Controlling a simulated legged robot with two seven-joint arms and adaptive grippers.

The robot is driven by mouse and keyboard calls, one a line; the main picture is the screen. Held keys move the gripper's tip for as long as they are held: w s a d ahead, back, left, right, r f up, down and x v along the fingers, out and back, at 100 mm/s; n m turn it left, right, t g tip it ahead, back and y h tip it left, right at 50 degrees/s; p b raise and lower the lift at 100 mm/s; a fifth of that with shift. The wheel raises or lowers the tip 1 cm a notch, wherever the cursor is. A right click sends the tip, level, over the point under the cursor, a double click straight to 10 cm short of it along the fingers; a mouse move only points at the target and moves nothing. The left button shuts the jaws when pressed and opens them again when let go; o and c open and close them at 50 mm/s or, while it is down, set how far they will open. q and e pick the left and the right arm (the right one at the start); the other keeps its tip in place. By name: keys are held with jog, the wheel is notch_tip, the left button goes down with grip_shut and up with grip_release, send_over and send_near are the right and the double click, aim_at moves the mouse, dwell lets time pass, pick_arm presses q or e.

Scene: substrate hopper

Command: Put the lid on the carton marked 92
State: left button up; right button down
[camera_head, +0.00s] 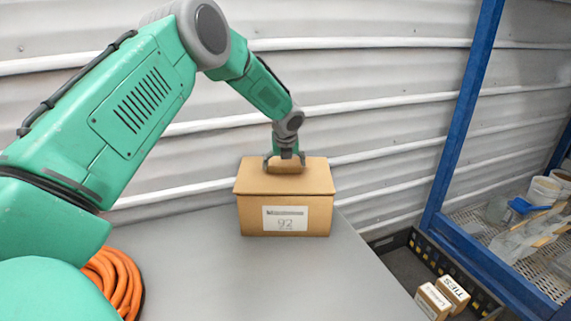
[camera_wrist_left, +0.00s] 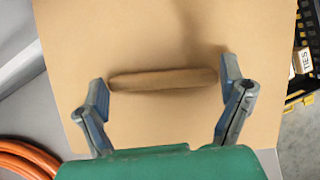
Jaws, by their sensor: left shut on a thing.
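The carton marked 92 (camera_head: 252,222) stands upright on the grey table, with its white label facing me. The brown lid (camera_head: 316,175) is over the carton's top, its front edge along the carton's upper rim; I see no clear gap between them. The lid (camera_wrist_left: 165,40) fills most of the left wrist view, with its raised handle (camera_wrist_left: 165,79) in the middle. My left gripper (camera_head: 285,160) is above the lid, its two fingers (camera_wrist_left: 166,85) shut on the ends of the handle. The carton's back rim is hidden. My right gripper is not in view.
A coil of orange hose (camera_head: 117,277) lies at the table's left. A dark crate (camera_head: 405,240) with small boxes (camera_head: 453,291) is on the right, beside a blue rack (camera_head: 463,115) holding tubs and tools. The grey table (camera_head: 270,285) is clear in front of the carton.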

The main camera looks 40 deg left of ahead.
pick_arm(q)
jog(key=shift+f, duration=0.2)
jog(key=o, duration=1.4)
jog(key=v, duration=1.2)
jog(key=shift+a, duration=0.15)
